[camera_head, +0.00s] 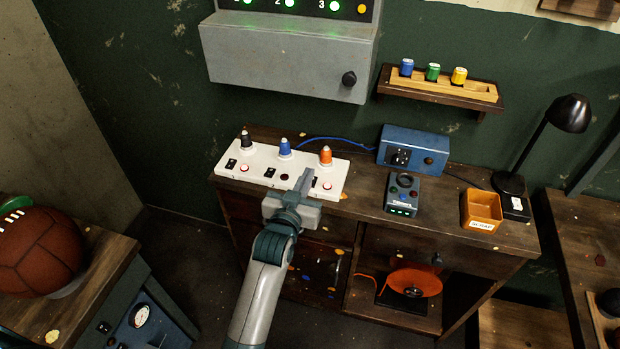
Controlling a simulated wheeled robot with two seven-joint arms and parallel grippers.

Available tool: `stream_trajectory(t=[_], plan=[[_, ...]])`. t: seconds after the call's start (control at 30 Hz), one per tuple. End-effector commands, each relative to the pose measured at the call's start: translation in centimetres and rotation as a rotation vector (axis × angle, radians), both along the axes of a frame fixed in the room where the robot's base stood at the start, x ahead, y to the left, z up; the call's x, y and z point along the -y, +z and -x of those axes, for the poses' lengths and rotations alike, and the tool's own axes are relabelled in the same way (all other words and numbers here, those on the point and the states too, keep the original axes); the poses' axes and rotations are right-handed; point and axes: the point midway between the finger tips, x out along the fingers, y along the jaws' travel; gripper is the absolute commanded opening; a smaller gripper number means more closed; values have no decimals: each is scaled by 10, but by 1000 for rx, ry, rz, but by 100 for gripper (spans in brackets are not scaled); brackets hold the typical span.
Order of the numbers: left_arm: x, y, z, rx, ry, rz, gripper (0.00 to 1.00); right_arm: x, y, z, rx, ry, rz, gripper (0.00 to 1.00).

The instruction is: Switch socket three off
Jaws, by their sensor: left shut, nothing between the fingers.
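A white socket strip (260,182) lies on the wooden cabinet top. It carries a black plug (246,141), a blue plug (285,148) and an orange plug (325,156), from left to right. Below each plug are a small black switch and a round button or light. The middle round one (284,177) looks dark; the left and right ones (327,185) look reddish with pale rims. My left gripper (306,176) is shut and empty, its tips over the strip near the right-hand switch below the orange plug, partly hiding it. I cannot tell whether they touch. My right gripper is out of view.
A grey wall box (285,55) with green lights numbered 2 and 3 hangs above. Right of the strip stand a blue box (413,150), a small device (402,195), an orange scrap bin (481,211) and a black lamp (568,113). A leather ball (38,250) sits left.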

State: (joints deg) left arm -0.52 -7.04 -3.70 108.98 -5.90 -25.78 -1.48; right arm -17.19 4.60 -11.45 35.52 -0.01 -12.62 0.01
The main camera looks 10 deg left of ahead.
Motion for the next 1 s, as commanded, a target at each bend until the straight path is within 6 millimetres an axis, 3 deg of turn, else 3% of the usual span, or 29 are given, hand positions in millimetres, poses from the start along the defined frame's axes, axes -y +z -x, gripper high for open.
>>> stream_trajectory(t=[0.13, 0.43, 1.0], plan=[[1, 0, -26, -1, -1, 0, 0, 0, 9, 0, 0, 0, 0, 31], [1, -36, -27, -2, 0, 0, 0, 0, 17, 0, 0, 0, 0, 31], [1, -47, -29, -2, 0, 0, 0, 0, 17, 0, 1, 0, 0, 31]])
